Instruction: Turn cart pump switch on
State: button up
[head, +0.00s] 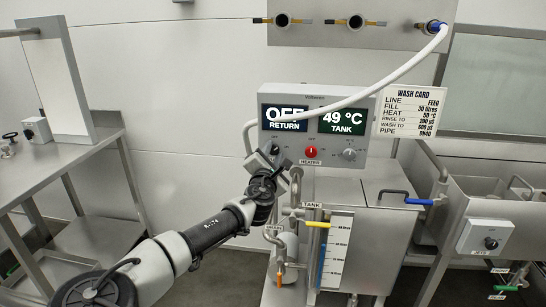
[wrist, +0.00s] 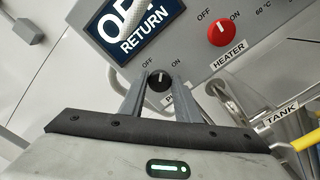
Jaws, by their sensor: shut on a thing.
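The pump switch (wrist: 159,82) is a small black knob with a white mark on the grey control box (head: 352,92). In the wrist view it sits between OFF and ON labels; the label below it is mostly hidden, with only its first letters showing. My gripper (wrist: 159,88) has one finger on each side of the knob and is shut on it. In the head view my gripper (head: 275,153) reaches the lower left of the box and covers most of the knob. Exactly where the knob's mark points is hard to tell.
The red heater knob (head: 311,152) is close on the right, with a temperature knob (head: 349,154) beyond it. A white hose (head: 400,72) crosses the box's front. The tank display (head: 342,121) reads 49 °C. Pipes and a yellow-handled valve (head: 318,224) are below.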

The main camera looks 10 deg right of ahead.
jog(key=m, duration=0.2)
jog(key=m+b, duration=0.1)
jog(key=m, duration=0.1)
jog(key=shift+f+m, duration=0.2)
jog(key=shift+m, duration=0.1)
jog(key=shift+m+b, duration=0.65)
jog(key=shift+m, duration=1.25)
jog(key=o, duration=1)
jog(key=shift+p+v, duration=1.4)
jog(key=shift+v, duration=7.35)
jog(key=shift+d, duration=0.15)
